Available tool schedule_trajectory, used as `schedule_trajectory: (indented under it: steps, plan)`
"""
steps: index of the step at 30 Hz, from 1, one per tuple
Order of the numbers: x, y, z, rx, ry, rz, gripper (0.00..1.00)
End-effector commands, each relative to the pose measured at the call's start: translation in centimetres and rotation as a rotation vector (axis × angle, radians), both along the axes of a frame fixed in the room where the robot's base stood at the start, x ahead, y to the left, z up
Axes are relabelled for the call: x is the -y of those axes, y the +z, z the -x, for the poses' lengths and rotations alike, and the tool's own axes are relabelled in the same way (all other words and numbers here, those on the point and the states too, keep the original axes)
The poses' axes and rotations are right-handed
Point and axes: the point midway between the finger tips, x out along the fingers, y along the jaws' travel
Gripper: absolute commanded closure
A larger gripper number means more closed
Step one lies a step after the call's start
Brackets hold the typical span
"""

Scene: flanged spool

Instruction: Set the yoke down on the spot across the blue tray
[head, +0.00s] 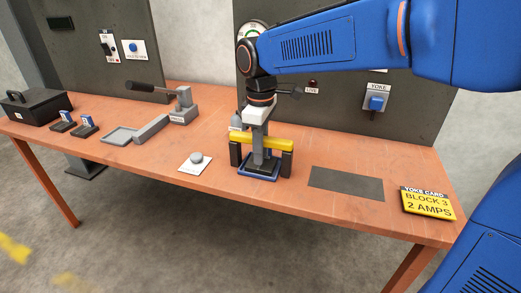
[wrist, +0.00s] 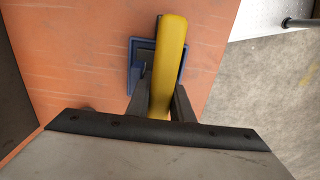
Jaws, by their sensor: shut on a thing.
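The yoke (head: 276,145) is a yellow bar with a dark block-like leg at each end. It spans above the small blue tray (head: 244,176), one leg on each side. My gripper (head: 260,153) is shut on the middle of the bar from above. I cannot tell whether the legs touch the table. In the wrist view the yellow bar of the yoke (wrist: 170,60) runs between the fingers of my gripper (wrist: 160,100), and the blue tray (wrist: 133,80) shows below it, partly hidden. What lies inside the tray is mostly covered by the yoke and fingers.
A dark flat rectangle (head: 346,183) lies bare on the orange table, right of the tray. A yellow card (head: 428,204) stands at the right end. A plate with a grey button (head: 195,160) is left of the yoke. A grey lever fixture (head: 182,107) stands farther back.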

Motion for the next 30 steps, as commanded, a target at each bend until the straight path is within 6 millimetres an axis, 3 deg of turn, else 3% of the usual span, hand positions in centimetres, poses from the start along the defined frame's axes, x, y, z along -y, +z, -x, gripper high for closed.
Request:
schedule_trajectory:
  steps: [2,3,6,17,23,30]
  plan:
    - [0.0,0.0,0.0,0.002,0.000,-0.002,1.00]
    - [0.0,0.0,0.0,0.002,0.000,-0.002,0.78]
    - [0.0,0.0,0.0,0.001,0.000,-0.001,0.58]
    - [0.0,0.3,0.0,0.000,0.000,0.000,0.58]
    - [0.0,3.1,-0.1,0.004,0.000,-0.003,0.58]
    - [0.0,7.9,-0.1,0.004,0.000,-0.003,0.58]
